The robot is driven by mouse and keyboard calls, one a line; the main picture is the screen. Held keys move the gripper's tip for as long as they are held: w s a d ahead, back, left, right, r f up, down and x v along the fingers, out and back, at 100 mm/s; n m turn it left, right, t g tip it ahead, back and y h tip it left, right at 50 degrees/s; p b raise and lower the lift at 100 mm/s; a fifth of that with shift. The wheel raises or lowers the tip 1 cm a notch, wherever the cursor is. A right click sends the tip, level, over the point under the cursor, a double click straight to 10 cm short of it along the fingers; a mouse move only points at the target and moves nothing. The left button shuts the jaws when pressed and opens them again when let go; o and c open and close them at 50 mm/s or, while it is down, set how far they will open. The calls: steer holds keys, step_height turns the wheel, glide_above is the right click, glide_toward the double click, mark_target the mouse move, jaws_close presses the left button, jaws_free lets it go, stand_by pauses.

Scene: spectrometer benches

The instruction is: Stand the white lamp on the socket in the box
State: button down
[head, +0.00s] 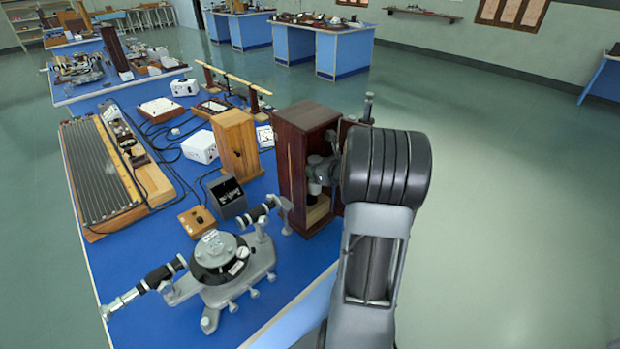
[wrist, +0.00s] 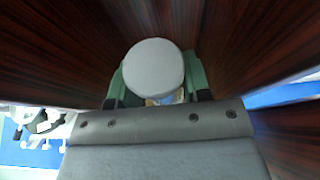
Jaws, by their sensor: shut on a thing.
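The box (head: 290,160) is dark red-brown wood, upright on the blue bench, with its open front facing right. My gripper (head: 320,168) reaches into it. In the wrist view my gripper (wrist: 154,82) has its green fingers on both sides of the white lamp (wrist: 153,66), shut on it; I see its round pale top from above. In the head view the lamp (head: 315,187) is a small pale shape below my gripper, seemingly upright. Light wood shows at the box's bottom below it. The socket is not clearly visible, and I cannot tell whether the lamp touches it.
The box's dark walls (wrist: 50,45) stand close around my gripper. A spectrometer (head: 222,262) stands in front of the box. A lighter wooden box (head: 235,145) and a black meter (head: 228,197) are to its left. Open floor lies right of the bench.

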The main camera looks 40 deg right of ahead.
steer(key=shift+w+a+f, duration=0.1)
steer(key=shift+w+f, duration=0.85)
steer(key=shift+f, duration=0.2)
steer(key=f, duration=0.3)
steer(key=shift+w+f+p, duration=0.2)
steer(key=shift+f+p, duration=0.05)
steer(key=shift+p, duration=0.15)
steer(key=shift+f, duration=0.15)
steer(key=c, duration=0.6)
jaws_free()
steer(key=shift+o, duration=0.2)
